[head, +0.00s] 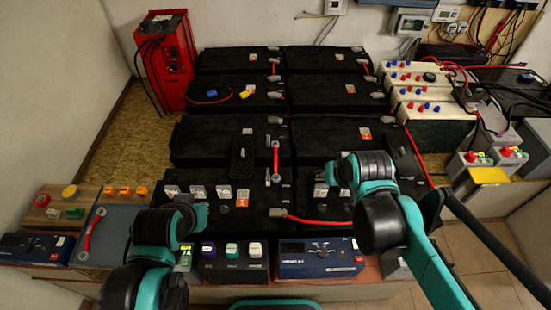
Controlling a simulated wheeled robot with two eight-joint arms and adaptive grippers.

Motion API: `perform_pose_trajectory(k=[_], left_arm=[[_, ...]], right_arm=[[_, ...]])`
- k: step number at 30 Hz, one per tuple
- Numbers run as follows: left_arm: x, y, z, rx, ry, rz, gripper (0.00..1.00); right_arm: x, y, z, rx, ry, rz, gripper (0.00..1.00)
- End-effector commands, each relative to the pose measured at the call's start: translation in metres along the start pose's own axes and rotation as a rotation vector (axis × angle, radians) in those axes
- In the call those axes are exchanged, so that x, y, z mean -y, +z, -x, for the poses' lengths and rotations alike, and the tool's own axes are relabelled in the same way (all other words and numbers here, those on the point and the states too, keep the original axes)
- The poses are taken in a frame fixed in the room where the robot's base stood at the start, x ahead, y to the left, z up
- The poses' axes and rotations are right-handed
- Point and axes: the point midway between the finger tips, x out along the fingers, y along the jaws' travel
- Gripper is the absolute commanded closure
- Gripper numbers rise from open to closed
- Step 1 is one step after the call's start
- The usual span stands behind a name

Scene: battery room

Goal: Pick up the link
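A red link with grey metal ends (92,232) lies slanted on a grey mat (118,222) at the left. A second red link with grey ends (276,159) sits on the black batteries near the centre. My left gripper (202,214) is over the front edge of the front left battery, to the right of the mat and apart from both links. My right gripper (331,174) is over the front right battery, to the right of the central link and apart from it. The fingers of both grippers are too small and hidden to read.
Several black batteries (228,140) fill the middle. Blue boxes (320,262) and small coloured blocks line the front edge. A red charger (168,62) stands at the back left. Pale batteries with cables (430,105) are at the right. A red cable (312,220) lies on the front batteries.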

Motion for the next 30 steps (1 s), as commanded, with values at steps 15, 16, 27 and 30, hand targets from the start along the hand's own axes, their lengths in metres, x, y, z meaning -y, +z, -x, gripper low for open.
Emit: perform_pose_trajectory(k=[15, 16, 27, 30], left_arm=[[0.000, -0.003, 0.004, 0.000, 0.000, 0.000, 1.00], [0.000, -0.003, 0.004, 0.000, 0.000, 0.000, 1.00], [0.000, -0.005, 0.006, 0.000, 0.000, 0.000, 1.00], [0.000, -0.005, 0.007, 0.000, 0.000, 0.000, 1.00]], right_arm=[[0.063, -0.093, -0.129, 0.095, -0.073, -0.041, 0.63], [0.067, -0.096, -0.139, 0.101, -0.077, -0.044, 0.63], [0.112, -0.101, -0.253, 0.164, -0.113, -0.067, 0.63], [0.117, -0.098, -0.269, 0.173, -0.118, -0.072, 0.63]])
